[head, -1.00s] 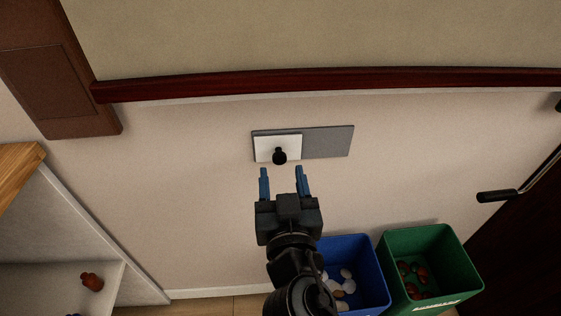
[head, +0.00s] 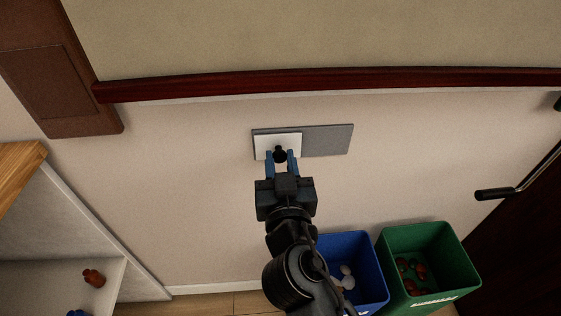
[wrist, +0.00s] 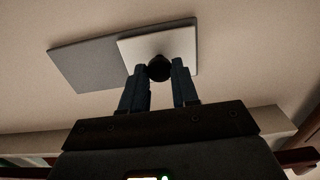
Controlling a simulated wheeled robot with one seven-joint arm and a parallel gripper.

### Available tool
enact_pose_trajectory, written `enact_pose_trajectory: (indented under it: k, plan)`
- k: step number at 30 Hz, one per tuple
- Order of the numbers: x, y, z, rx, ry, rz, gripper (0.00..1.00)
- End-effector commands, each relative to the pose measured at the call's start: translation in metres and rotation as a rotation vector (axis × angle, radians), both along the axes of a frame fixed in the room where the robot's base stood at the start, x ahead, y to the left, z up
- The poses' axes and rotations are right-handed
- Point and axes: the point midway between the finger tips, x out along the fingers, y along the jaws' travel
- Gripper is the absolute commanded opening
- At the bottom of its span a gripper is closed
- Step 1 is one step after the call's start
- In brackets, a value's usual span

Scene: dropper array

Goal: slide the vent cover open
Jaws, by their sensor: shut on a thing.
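The vent cover (head: 290,141) is a white plate with a round black knob (head: 280,154). It sits over the left part of a grey wall panel (head: 329,140) in the head view; the panel's right part is bare. In the wrist view the white cover (wrist: 176,47) is at the right and the bare grey panel (wrist: 88,63) at the left. My gripper (head: 281,158) is at the knob, with its blue fingers on either side of it, shut on it. The knob (wrist: 159,68) shows between the fingertips in the wrist view.
A blue bin (head: 377,276) with pale items and a green bin (head: 452,262) with reddish items stand below right. A shelf (head: 60,270) holding a brown bottle (head: 94,278) is at left. A dark door handle (head: 495,194) is at right. The wall around the panel is clear.

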Motion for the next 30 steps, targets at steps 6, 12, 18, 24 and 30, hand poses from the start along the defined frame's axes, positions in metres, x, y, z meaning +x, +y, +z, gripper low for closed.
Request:
enact_pose_trajectory:
  k: [6, 12, 18, 24, 30]
  plan:
    - [0.0, 0.0, 0.0, 0.0, 0.0, 0.0, 0.0]
    - [0.0, 0.0, 0.0, 0.0, 0.0, 0.0, 0.0]
    - [0.0, -0.008, -0.001, -0.001, 0.002, -0.002, 0.0]
    - [0.0, -0.051, 0.0, -0.001, 0.004, -0.005, 0.0]
    - [0.0, -0.079, 0.0, -0.001, 0.003, -0.002, 0.0]
